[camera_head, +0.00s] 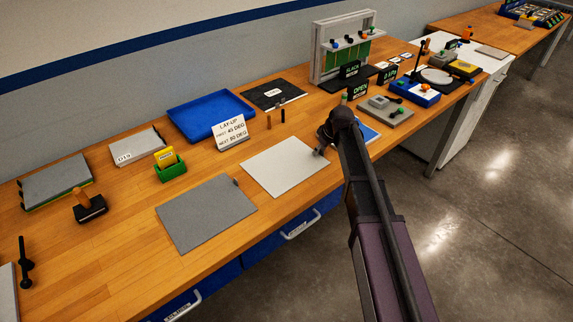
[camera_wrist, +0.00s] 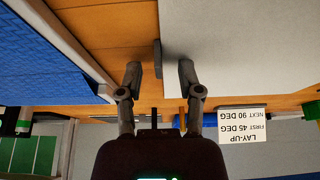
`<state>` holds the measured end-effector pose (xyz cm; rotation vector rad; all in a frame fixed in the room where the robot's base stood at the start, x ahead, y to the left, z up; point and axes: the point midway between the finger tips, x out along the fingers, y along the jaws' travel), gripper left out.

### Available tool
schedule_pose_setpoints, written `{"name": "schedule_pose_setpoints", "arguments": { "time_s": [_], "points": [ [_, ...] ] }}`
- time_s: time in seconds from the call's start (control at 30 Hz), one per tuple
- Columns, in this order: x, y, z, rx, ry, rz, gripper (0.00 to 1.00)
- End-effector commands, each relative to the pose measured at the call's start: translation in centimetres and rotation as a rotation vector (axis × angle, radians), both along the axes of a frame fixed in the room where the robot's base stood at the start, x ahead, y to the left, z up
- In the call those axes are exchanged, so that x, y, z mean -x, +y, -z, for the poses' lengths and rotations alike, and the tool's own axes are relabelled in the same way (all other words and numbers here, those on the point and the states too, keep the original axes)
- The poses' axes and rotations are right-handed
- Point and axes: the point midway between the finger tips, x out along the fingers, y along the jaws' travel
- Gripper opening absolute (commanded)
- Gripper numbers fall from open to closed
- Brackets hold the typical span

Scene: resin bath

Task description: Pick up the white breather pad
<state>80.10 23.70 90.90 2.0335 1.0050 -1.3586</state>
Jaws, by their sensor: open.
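The white breather pad (camera_head: 280,166) appears as a pale flat sheet lying on the wooden bench in the head view, right of a similar grey sheet. In the wrist view the pale pad (camera_wrist: 250,50) fills the upper right. A small dark upright tab (camera_wrist: 158,58) stands at its edge. My gripper (camera_wrist: 160,74) is open, with the tab between its fingers or just beyond their tips; I cannot tell the exact depth. In the head view my gripper (camera_head: 320,152) is at the pad's right edge, partly hidden by my arm.
The grey sheet (camera_head: 206,214) lies at the front of the bench. A lay-up sign (camera_head: 230,132) and blue tray (camera_head: 208,116) stand behind the pad. A blue sheet (camera_wrist: 45,55) lies close to my gripper on the left of the wrist view. Fixtures crowd the bench's right end.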

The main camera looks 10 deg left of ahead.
Motion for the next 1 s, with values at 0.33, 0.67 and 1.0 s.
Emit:
{"name": "schedule_pose_setpoints", "arguments": {
  "time_s": [0.33, 0.67, 1.0],
  "points": [
    [0.0, 0.0, 0.0, 0.0, 0.0, 0.0, 0.0],
    [0.0, 0.0, 0.0, 0.0, 0.0, 0.0, 0.0],
    [0.0, 0.0, -1.2, 0.0, 0.0, 0.0, 0.0]
  ]
}}
